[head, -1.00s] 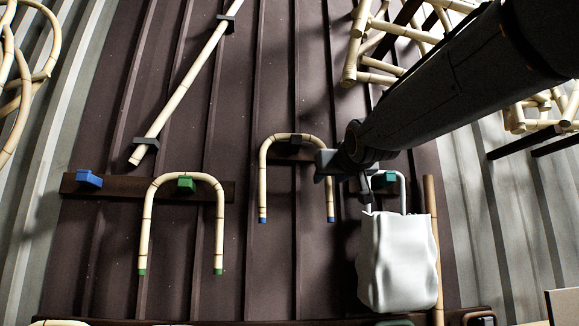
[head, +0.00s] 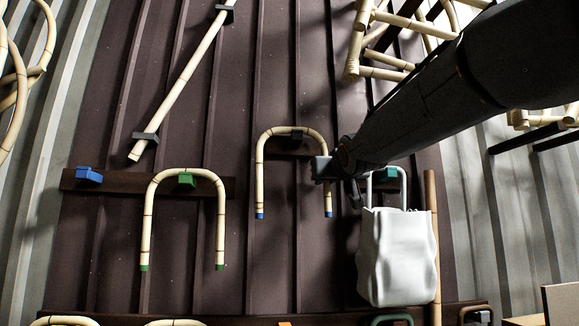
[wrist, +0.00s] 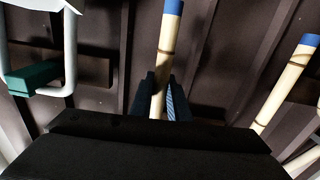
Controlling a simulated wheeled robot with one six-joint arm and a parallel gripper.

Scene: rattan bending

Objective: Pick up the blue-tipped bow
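The blue-tipped bow (head: 259,175) is a pale rattan U, open end down, hanging over a dark peg on the brown wall. Its two blue tips show below. My gripper (head: 323,168) is at its right leg, below the curve. In the wrist view, that bow's near leg (wrist: 165,55) runs between the two fingers of my gripper (wrist: 164,100). The striped inner face of the right finger is visible beside the leg, so the fingers look open around it. Its other leg (wrist: 288,80) is at the right. The lower finger parts are hidden by the dark gripper body.
A green-tipped bow (head: 148,220) hangs on a green peg (head: 187,180) to the left; a blue peg (head: 89,175) is bare. A white bag (head: 396,255) hangs close right of my gripper, by a teal peg (head: 387,173). A straight rattan pole (head: 185,80) is above left.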

